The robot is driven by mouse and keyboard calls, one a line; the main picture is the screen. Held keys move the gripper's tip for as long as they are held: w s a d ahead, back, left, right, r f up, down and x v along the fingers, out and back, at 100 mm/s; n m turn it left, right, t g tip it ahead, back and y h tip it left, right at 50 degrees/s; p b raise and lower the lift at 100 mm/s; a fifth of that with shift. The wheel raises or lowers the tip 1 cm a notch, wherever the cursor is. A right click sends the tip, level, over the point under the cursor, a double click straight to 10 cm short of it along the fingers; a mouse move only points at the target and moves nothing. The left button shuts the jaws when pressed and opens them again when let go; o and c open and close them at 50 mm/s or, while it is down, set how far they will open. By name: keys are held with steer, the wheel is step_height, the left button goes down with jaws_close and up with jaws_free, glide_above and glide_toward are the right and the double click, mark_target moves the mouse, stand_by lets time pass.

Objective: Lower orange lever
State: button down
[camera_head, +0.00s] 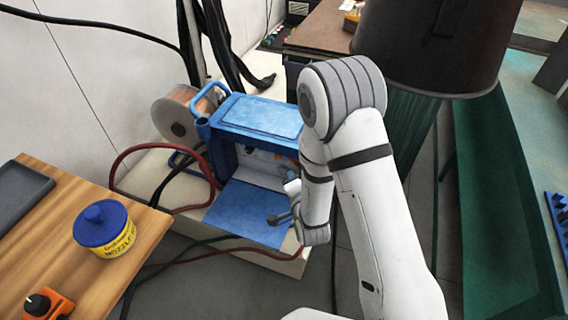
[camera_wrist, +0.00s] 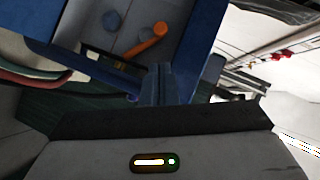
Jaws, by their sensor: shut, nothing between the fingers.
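The orange lever (camera_wrist: 148,42) is on the grey front panel of the blue welding machine (camera_wrist: 60,25). In the wrist view it slants from its upper right end down to the left. A blue round knob (camera_wrist: 113,20) is to its left. In the head view the machine (camera_head: 258,113) stands at the centre, and my arm hides part of its front, so the lever is not clear there. My gripper (camera_wrist: 158,70) is shut and empty, its fingertips just below the lever in the wrist view, with no clear contact. In the head view my gripper (camera_head: 277,218) is in front of the machine.
A wooden table (camera_head: 150,222) at the left holds a yellow tub with a blue lid (camera_head: 104,228) and an orange device (camera_head: 48,304). Red and dark cables loop around the machine's pale base (camera_head: 150,178). A large dark cylinder (camera_head: 430,45) hangs to the right of my arm.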

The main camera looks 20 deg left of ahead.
steer(key=shift+w+a, duration=0.1)
stand_by(0.3)
steer(key=b+x, duration=0.1)
steer(key=x, duration=0.8)
steer(key=shift+w+a, duration=0.15)
steer(key=shift+w, duration=0.15)
steer(key=shift+f, duration=0.1)
